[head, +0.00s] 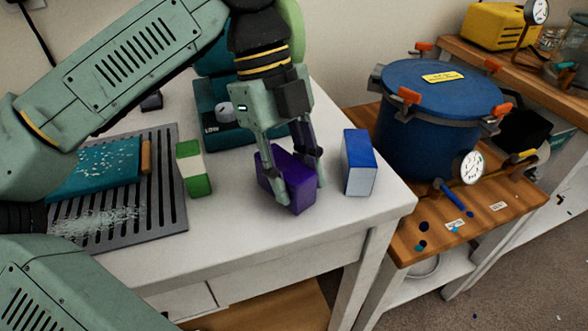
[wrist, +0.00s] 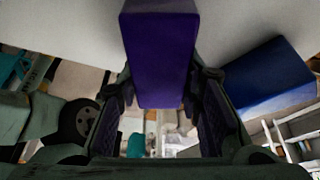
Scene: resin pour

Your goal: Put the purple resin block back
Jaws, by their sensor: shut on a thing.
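The purple resin block (head: 291,184) is at the right part of the white table, between the green-and-white block and the blue block. My gripper (head: 300,186) reaches down over it, with one finger on each side, and is shut on it. In the wrist view the purple block (wrist: 160,55) stands out from between the fingers (wrist: 160,110). I cannot tell whether its underside touches the table.
A blue block (head: 358,163) stands close to the right, near the table's edge. A green-and-white block (head: 193,168) stands to the left, beside a slotted grey rack (head: 165,205). A teal scale (head: 222,128) is behind. A blue pressure pot (head: 435,125) stands on the wooden bench.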

